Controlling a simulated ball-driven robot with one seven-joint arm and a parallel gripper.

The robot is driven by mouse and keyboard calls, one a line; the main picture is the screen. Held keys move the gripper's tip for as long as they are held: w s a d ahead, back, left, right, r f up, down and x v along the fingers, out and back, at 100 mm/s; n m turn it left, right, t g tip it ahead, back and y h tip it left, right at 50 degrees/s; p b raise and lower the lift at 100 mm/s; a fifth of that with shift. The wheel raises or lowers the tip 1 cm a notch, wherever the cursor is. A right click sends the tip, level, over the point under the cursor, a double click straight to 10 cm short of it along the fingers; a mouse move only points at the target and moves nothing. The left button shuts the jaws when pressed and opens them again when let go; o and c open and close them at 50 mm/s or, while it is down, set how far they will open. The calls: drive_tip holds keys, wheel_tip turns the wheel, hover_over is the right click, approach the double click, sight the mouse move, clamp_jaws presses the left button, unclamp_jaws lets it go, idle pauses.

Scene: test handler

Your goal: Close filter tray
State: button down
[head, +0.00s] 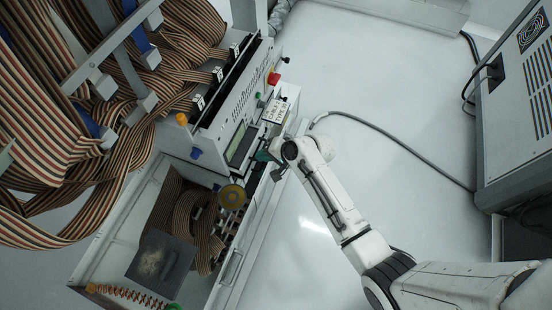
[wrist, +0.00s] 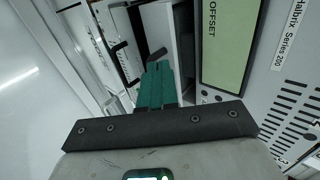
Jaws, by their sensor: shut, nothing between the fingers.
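My gripper (head: 263,156) is at the machine's front, below its screen. In the wrist view its teal fingers (wrist: 157,70) are together and empty. Left of the fingertips is a white front panel (wrist: 101,38) with dark lettering and a black handle. It appears to be the filter tray's front and stands apart from the machine body, with an opening behind it. The fingertips overlap this opening in the picture; I cannot tell whether they touch anything. In the head view my arm and gripper partly cover this area.
The screen (wrist: 230,45) is right of the fingers. An open lower compartment holds ribbon cable and a dusty grey square (head: 160,258). Striped ribbon cables (head: 60,120) hang at left. A grey cabinet (head: 515,130) stands at right, with a cable across the otherwise clear floor.

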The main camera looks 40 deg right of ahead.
drive_tip(key=shift+w+a, duration=0.55)
drive_tip(key=shift+w, duration=0.25)
drive_tip(key=shift+w+a, duration=0.1)
drive_tip(key=shift+w, duration=0.05)
drive_tip(key=shift+w+a, duration=0.65)
drive_tip(key=shift+w, duration=0.3)
